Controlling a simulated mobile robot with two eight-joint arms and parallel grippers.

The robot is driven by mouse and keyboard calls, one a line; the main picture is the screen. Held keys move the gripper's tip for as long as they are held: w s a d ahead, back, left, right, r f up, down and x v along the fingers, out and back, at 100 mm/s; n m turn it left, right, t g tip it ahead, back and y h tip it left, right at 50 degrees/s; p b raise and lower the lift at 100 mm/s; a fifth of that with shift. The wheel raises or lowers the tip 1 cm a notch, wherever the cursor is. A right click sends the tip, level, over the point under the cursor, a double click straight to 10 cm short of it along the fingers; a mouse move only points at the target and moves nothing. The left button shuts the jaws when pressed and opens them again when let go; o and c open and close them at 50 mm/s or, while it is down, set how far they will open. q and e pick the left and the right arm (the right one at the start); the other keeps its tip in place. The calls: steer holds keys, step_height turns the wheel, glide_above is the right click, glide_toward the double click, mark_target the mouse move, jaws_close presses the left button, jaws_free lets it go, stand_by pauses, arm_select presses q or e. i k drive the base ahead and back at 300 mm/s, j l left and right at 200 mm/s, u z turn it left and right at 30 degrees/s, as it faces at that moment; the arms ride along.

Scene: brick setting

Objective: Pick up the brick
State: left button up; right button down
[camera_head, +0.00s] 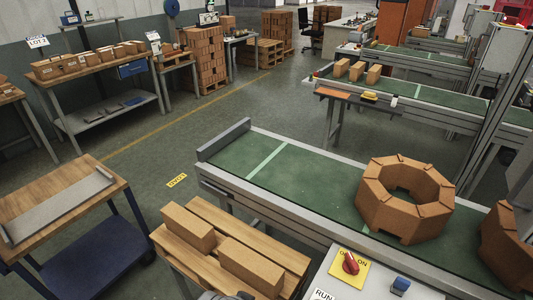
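Two loose tan bricks lie on a slatted wooden pallet (205,262) at the lower middle. One brick (188,228) is at the pallet's back left, and the other brick (250,266) is at its front right, apart from the first. A ring of joined bricks (405,198) stands on the green conveyor belt to the right. Part of a second brick assembly (508,245) shows at the right edge. No gripper fingers can be made out. A small grey and black part at the bottom edge is cut off, and I cannot tell what it is.
A wooden-topped cart (95,180) with a grey tray (60,208) stands left of the pallet. The near conveyor (225,160) runs behind and right. A control panel with a red switch (350,263) is at the bottom right. Open floor lies behind the cart.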

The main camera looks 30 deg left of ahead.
mark_target(199, 234)
steer(key=u, duration=1.7)
steer(key=z, duration=0.55)
steer(key=i+j+z, duration=0.1)
steer(key=z, duration=0.35)
steer(key=j+z, duration=0.4)
steer(key=i+j+z, duration=0.1)
steer(key=z, duration=0.35)
steer(key=j+z, duration=0.3)
steer(key=j, duration=0.25)
steer(key=k+j+z, duration=0.25)
steer(key=j, duration=0.25)
steer(key=k+j, duration=0.1)
steer(key=j, duration=0.6)
steer(key=j+z, duration=0.1)
steer(key=j, duration=0.6)
steer(key=k, duration=0.05)
